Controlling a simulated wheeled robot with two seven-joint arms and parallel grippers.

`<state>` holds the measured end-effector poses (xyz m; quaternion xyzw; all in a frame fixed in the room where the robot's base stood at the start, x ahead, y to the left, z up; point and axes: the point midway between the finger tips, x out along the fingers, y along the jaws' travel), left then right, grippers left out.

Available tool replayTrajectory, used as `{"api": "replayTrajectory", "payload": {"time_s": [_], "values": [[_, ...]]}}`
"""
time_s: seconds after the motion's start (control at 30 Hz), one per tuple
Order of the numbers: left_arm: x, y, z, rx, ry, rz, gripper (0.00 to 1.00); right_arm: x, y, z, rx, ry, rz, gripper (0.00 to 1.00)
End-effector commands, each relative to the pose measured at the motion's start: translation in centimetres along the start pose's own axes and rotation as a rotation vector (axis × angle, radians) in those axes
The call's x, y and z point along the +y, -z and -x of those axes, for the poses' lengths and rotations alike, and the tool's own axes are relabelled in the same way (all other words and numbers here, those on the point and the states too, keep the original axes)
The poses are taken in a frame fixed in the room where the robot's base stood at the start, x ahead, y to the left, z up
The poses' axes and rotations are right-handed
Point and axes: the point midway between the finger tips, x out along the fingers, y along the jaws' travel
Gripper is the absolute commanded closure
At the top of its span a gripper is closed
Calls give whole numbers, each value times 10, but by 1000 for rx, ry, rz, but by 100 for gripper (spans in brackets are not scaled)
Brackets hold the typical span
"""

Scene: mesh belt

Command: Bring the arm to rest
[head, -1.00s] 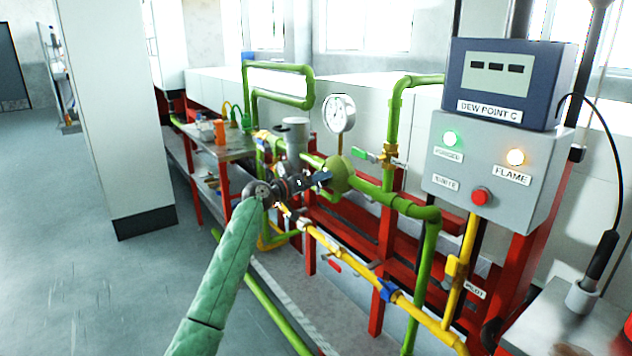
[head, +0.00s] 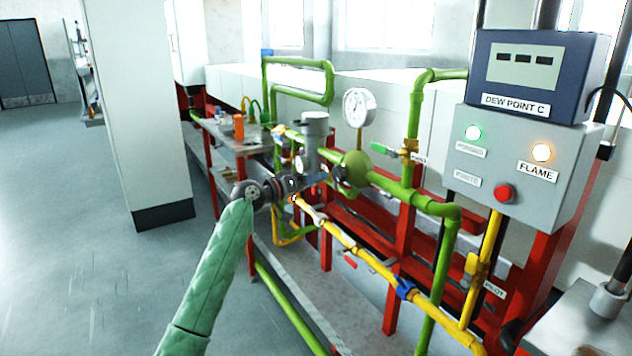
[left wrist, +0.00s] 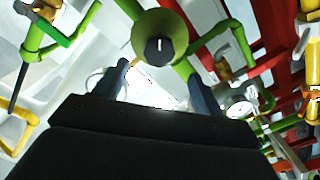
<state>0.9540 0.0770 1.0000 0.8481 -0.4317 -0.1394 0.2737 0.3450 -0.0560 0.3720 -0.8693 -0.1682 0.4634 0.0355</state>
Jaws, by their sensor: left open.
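My left arm (head: 215,270), in a green quilted sleeve, reaches in from the bottom of the head view. My left gripper (head: 318,178) is at its end, in front of the round green regulator (head: 356,168) on the green pipe. In the left wrist view, the two dark fingers of the left gripper (left wrist: 160,88) stand apart with nothing between them. The round green body (left wrist: 178,20) with its black knob (left wrist: 160,50) lies just beyond the fingertips. The knob appears clear of both fingers. My right gripper is in neither view.
A pressure gauge (head: 359,107) stands above the green pipe. A yellow pipe (head: 365,258) runs below the gripper. A grey control box (head: 520,165) with lit lamps is at right. A white pillar (head: 145,110) stands at left. Open floor (head: 80,240) lies left of my arm.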

Motion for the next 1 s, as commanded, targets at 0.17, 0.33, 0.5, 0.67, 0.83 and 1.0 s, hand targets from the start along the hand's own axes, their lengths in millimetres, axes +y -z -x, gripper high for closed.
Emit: {"api": "replayTrajectory", "payload": {"time_s": [0.17, 0.33, 0.5, 0.67, 0.83, 1.0], "values": [[0, 0, 0, 0, 0, 1, 30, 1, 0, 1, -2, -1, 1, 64], [-1, -8, 0, -43, 2, 7, 30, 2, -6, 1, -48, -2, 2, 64], [-5, -25, 5, -157, 80, -69, 30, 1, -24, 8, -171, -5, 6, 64], [8, -28, 17, -238, 175, -191, 30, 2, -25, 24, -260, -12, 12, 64], [28, -23, 34, -287, 280, -313, 30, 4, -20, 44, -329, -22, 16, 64], [44, -28, 56, -323, 394, -405, 30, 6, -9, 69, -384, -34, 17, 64]]}}
